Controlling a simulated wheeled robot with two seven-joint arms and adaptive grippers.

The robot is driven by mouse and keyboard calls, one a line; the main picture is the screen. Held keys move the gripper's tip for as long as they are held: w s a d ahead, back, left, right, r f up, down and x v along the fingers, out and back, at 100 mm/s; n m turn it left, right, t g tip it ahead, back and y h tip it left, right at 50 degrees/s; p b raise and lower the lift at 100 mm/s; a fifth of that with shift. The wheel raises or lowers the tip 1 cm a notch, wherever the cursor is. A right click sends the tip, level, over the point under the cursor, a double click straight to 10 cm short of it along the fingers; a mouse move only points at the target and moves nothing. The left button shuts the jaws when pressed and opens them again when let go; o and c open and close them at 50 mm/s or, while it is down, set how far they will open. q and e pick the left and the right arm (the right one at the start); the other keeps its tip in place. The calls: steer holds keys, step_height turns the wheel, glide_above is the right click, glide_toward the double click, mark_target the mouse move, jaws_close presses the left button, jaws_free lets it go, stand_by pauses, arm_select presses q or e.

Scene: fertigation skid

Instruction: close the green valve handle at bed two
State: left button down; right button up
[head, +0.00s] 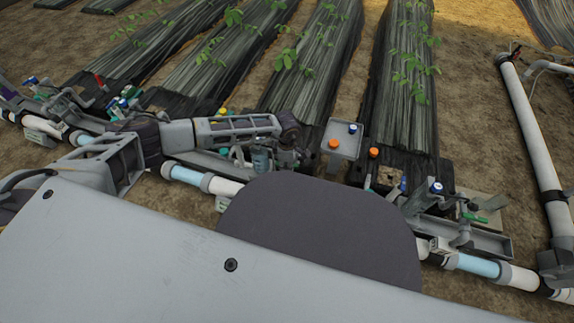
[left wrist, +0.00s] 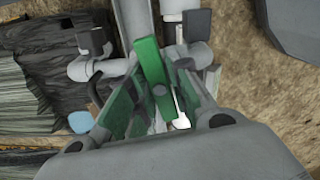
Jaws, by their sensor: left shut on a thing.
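The green valve handle (left wrist: 150,66) is a flat green bar with a round pivot, seen close up in the left wrist view. It runs up the picture from between the fingers of my left gripper (left wrist: 154,100). The gripper is shut on it, one finger on each side. In the head view my left gripper (head: 287,160) is down at the pipe line, at the near end of a plant bed. The handle in its grip is hard to make out there. My right gripper is in neither view.
Another valve with a green handle (head: 474,217) is farther right. White and blue pipe (head: 185,174) runs below the beds. A tall white pipe (head: 530,130) lies at right. Bare soil lies between.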

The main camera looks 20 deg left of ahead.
arm_select(q)
steer(key=shift+m, duration=1.7)
steer(key=c, duration=1.3)
jaws_free()
steer(key=shift+o, duration=0.2)
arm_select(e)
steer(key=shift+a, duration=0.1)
arm_select(q)
steer(key=shift+r, duration=0.15)
steer(key=shift+r+p, duration=3)
steer(key=shift+r, duration=0.65)
steer(key=shift+r+p, duration=0.9)
steer(key=shift+r, duration=0.3)
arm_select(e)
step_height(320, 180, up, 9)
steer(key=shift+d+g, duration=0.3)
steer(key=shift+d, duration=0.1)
